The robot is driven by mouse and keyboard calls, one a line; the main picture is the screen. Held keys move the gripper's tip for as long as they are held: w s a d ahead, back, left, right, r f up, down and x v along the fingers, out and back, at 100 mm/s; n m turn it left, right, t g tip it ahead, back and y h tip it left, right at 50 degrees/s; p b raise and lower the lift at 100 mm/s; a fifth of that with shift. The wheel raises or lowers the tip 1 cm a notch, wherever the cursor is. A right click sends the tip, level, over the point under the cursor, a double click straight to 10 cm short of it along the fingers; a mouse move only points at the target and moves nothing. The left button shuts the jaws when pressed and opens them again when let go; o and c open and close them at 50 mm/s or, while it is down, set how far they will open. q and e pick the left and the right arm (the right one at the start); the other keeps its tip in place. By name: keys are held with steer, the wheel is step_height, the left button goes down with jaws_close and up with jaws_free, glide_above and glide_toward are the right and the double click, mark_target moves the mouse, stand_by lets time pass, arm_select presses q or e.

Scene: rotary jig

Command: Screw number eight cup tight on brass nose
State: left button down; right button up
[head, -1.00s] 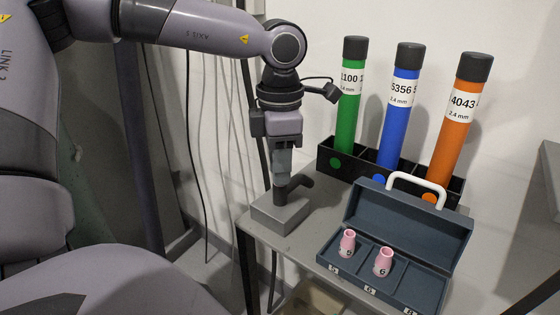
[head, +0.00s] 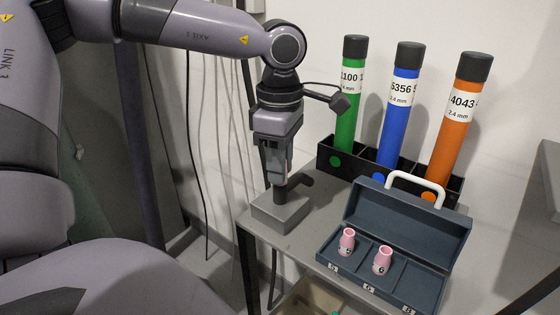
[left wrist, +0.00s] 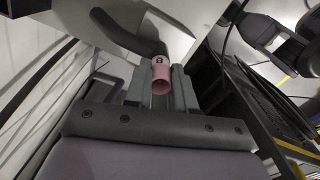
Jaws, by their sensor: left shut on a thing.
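A pink cup marked 8 (left wrist: 161,75) sits between the fingers of my left gripper (left wrist: 160,88). The dark torch (left wrist: 130,32) lies just behind the cup in the left wrist view. In the head view my left gripper (head: 277,178) points straight down over the torch (head: 298,187), which stands in a grey block (head: 282,212). The gripper is shut on the number eight cup at the torch's top. The brass nose is hidden, so I cannot tell how far the cup is seated. My right gripper is not in view.
An open blue box (head: 447,226) stands front right, with pink cups in its left (head: 347,241) and middle (head: 382,260) compartments; its right one looks empty. Green (head: 348,118), blue (head: 393,130) and orange (head: 452,150) tubes stand in a black rack (head: 327,160) behind.

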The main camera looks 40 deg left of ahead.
arm_select(q)
steer(key=c, duration=0.9)
jaws_free()
steer(key=shift+o, duration=0.2)
step_height(320, 180, up, 7)
steer(key=shift+r, duration=0.1)
